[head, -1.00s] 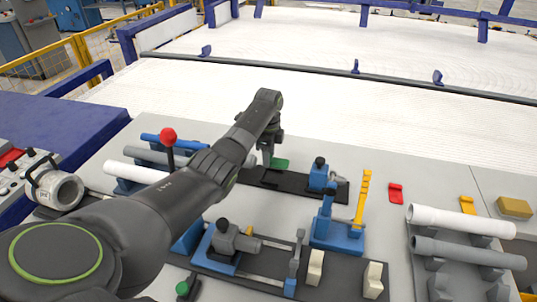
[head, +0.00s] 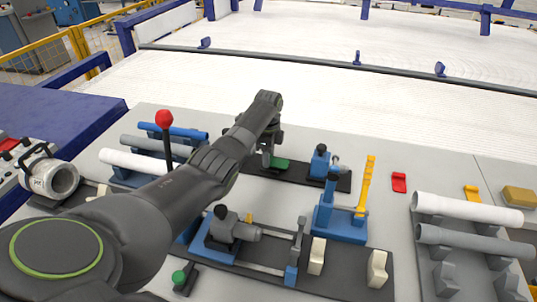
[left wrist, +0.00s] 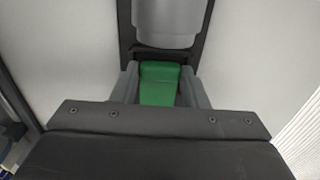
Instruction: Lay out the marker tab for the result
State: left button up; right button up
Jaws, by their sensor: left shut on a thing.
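My left gripper (head: 268,160) is shut on a green tab (head: 281,164), over the black strip (head: 315,181) at the back middle of the table. In the left wrist view the green tab (left wrist: 159,85) sits between the two grey fingers of the gripper (left wrist: 159,92). I cannot tell whether the tab touches the strip. A red tab (head: 399,182) lies flat on the table to the right, and a yellow tab (head: 472,195) lies further right. My right gripper is not in view.
A blue clamp (head: 319,161) stands just right of the gripper. A blue stand with an upright yellow gauge (head: 365,185) is nearer. A white pipe (head: 465,213) and a grey pipe (head: 470,241) lie on grey rests at right. A red-knobbed lever (head: 164,119) rises behind my arm.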

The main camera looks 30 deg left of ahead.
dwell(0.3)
pick_arm(q)
jog(key=shift+f, duration=0.3)
jog(key=o, duration=1)
jog(key=shift+o, duration=0.2)
notch_tip(320, 180, up, 18)
jog(key=p, duration=0.1)
jog(key=shift+f, duration=0.25)
